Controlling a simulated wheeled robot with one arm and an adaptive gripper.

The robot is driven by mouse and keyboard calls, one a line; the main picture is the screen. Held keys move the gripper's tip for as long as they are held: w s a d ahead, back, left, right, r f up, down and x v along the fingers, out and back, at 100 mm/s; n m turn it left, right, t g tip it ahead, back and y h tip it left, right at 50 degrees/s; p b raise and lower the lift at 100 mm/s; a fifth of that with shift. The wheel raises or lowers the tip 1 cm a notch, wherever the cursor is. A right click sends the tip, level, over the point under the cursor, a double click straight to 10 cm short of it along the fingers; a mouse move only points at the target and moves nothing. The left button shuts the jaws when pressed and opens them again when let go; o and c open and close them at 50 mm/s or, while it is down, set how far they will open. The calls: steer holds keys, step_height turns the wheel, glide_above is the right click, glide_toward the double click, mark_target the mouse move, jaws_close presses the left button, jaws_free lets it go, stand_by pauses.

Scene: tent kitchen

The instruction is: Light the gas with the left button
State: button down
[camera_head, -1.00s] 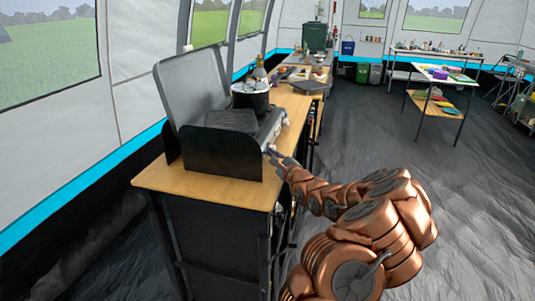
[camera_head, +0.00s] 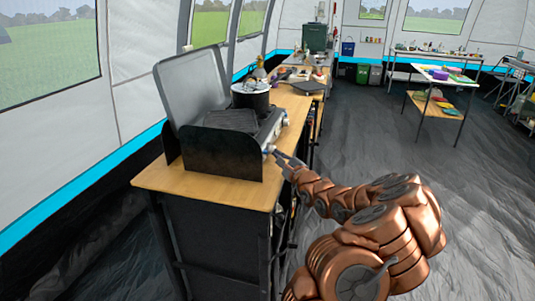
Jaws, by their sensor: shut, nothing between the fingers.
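A camping gas stove (camera_head: 226,149) with a raised lid and dark side screens stands on a wooden-topped cabinet. A dark pot (camera_head: 250,97) sits on its far part. The front panel of the stove (camera_head: 269,134) faces right and is seen at a steep angle, so I cannot make out the separate buttons. My gripper (camera_head: 270,151) is shut and empty. Its tips are at the near end of the front panel, beside the near side screen. I cannot tell whether they touch a button. No flame is visible.
The wooden counter (camera_head: 207,190) has a bare near edge. More tables with kitchen items run behind the stove. A two-tier table (camera_head: 433,95) stands at the back right. The dark floor (camera_head: 390,130) right of the cabinet is open.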

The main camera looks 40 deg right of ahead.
steer(key=s+d, duration=0.1)
steer(key=s, duration=0.1)
steer(key=s+d, duration=0.1)
steer(key=s, duration=0.1)
steer(key=shift+d, duration=0.35)
stand_by(0.8)
